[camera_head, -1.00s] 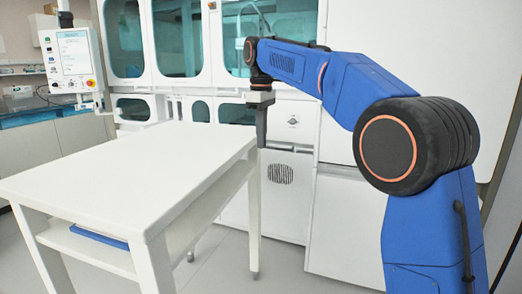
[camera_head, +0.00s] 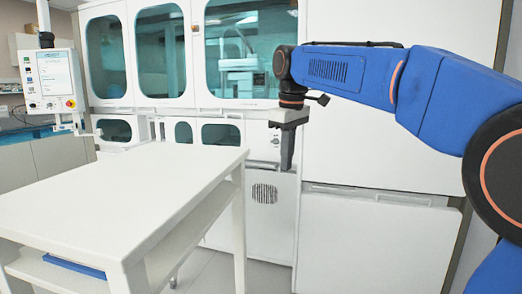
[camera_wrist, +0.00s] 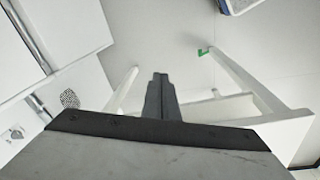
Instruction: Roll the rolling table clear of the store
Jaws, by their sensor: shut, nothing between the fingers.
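The white rolling table (camera_head: 120,195) stands at the left in the head view, upright, with a lower shelf (camera_head: 185,240) under its top. My gripper (camera_head: 286,168) points down to the right of the table's far right corner. It is shut and holds nothing, and a gap shows between it and the table's edge. In the wrist view the shut fingers (camera_wrist: 158,80) hang between pale legs (camera_wrist: 235,75), and part of a white surface (camera_wrist: 285,135) shows at lower right. The store, a large white cabinet (camera_head: 250,112) with teal windows, stands behind the table.
A blue item (camera_head: 72,265) lies on the lower shelf. A control panel (camera_head: 50,82) hangs at the left on an arm. White cabinet doors (camera_head: 370,235) stand close behind my arm. A green mark (camera_wrist: 202,51) and a container (camera_wrist: 238,5) show over the floor in the wrist view.

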